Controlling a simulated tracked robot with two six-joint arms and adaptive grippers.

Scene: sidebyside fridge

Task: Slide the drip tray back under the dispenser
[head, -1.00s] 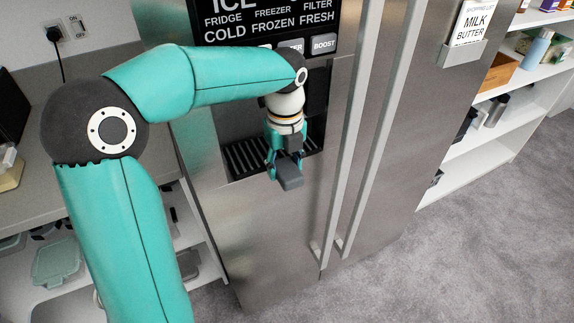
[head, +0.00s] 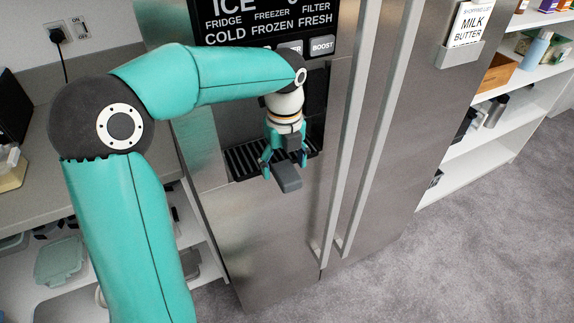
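The drip tray (head: 243,161) is a black slatted tray at the foot of the dispenser recess in the fridge door. Its left part shows; my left gripper covers much of its middle and right. My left gripper (head: 283,166) is in front of the recess, over the tray's front edge, pointing downward and out. My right gripper is not in view.
Two long vertical door handles (head: 340,150) stand right of the recess. A shopping-list holder (head: 460,48) is on the right door. A counter (head: 95,140) is at left and white shelves (head: 480,150) at right. The carpet (head: 440,260) in front is clear.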

